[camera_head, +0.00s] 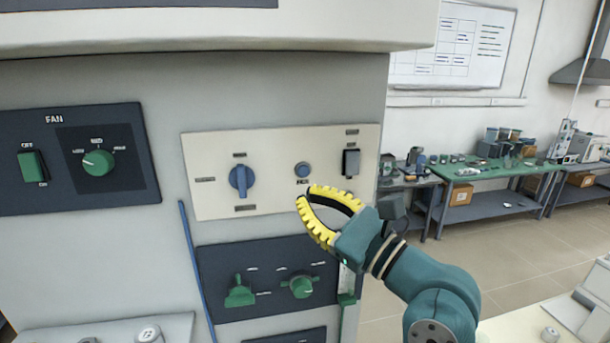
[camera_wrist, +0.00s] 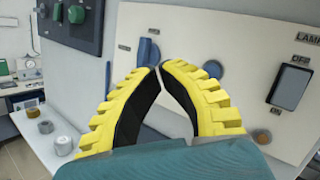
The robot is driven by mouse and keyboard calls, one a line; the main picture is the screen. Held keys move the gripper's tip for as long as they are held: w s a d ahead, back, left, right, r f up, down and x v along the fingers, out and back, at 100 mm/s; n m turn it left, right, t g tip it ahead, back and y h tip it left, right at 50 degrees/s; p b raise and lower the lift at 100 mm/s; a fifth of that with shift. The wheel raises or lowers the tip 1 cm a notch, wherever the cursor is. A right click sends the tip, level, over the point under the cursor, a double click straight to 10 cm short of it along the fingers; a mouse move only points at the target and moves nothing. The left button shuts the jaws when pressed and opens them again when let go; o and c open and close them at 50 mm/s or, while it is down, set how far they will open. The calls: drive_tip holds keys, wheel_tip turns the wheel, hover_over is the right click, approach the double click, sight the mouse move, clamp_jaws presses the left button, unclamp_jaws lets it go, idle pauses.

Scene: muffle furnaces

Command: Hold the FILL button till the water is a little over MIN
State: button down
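A round blue button (camera_head: 302,170) sits on the cream panel (camera_head: 215,205), with a small label below it that I cannot read clearly. It also shows in the wrist view (camera_wrist: 212,69), just right of my yellow fingers. My gripper (camera_head: 303,196) is just below the button in the head view, its two curved fingertips meeting with nothing seen between them. The wrist view shows the tips (camera_wrist: 157,69) together, left of the button and below the blue knob. Contact with the button cannot be made out. No water level or MIN mark is readable; my gripper and arm cover part of the front.
A blue rotary knob (camera_head: 241,181) is left of the button, and a dark lamp switch (camera_head: 350,163) is right of it. A dark panel with green knobs (camera_head: 240,292) lies below. The FAN panel (camera_head: 75,160) is at left. A green-topped bench (camera_head: 480,170) stands far right.

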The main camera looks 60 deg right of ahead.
sight(303, 171)
drive_tip(key=shift+s+d, duration=0.1)
drive_tip(key=shift+d, duration=0.1)
drive_tip(key=shift+w+d+p, duration=0.25)
drive_tip(key=shift+w+d, duration=0.65)
drive_tip(key=shift+d, duration=0.25)
drive_tip(key=shift+w+d+p, duration=0.2)
drive_tip(key=shift+w+d, duration=0.7)
drive_tip(key=shift+d, duration=0.25)
drive_tip(key=shift+w+d+p, duration=0.25)
drive_tip(key=shift+w+d, duration=0.65)
drive_tip(key=shift+d, duration=0.25)
drive_tip(key=shift+w+d+r+p, duration=0.1)
drive_tip(key=shift+w+d+p, duration=0.15)
drive_tip(key=shift+p, duration=0.2)
